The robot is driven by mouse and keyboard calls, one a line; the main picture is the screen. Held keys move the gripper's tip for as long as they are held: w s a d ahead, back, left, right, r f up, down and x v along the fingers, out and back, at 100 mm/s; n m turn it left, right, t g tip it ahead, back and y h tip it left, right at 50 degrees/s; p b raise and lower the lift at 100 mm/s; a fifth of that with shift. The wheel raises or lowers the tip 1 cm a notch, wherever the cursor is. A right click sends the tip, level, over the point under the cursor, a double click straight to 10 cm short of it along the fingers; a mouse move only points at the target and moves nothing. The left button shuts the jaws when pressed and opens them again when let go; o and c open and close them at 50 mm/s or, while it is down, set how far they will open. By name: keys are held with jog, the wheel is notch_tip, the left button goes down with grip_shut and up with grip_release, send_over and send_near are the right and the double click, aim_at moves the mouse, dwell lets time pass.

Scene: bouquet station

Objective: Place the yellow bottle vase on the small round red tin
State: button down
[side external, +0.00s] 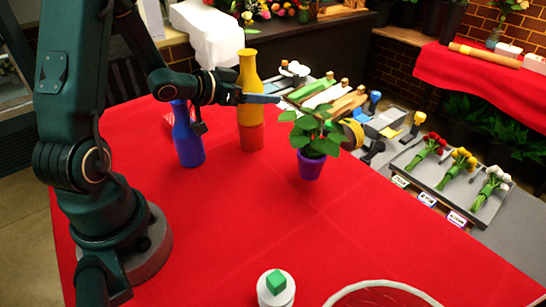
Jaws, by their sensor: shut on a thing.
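The yellow bottle vase (248,80) stands upright at the back of the red-covered table, left of centre. My gripper (256,98) reaches in from the left and is shut on the vase's body, with a finger showing across its front. The small round red tin (252,138) is directly below the vase, on the cloth. The vase's base appears lined up with the tin's top and no gap shows between them. From this single view I cannot tell whether the vase's weight rests on the tin.
A blue bottle vase (188,140) stands close on the left, below my wrist. A potted plant (311,165) in a purple pot stands close on the right. A white item with a green top (276,288) is at the front. The middle of the red cloth (225,220) is clear.

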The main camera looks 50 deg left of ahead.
aim_at(249, 88)
jog(key=shift+f, duration=0.1)
grip_release()
jog(key=shift+s+r, duration=0.3)
jog(key=v, duration=0.6)
jog(key=shift+s, duration=0.4)
jog(key=shift+r, duration=0.1)
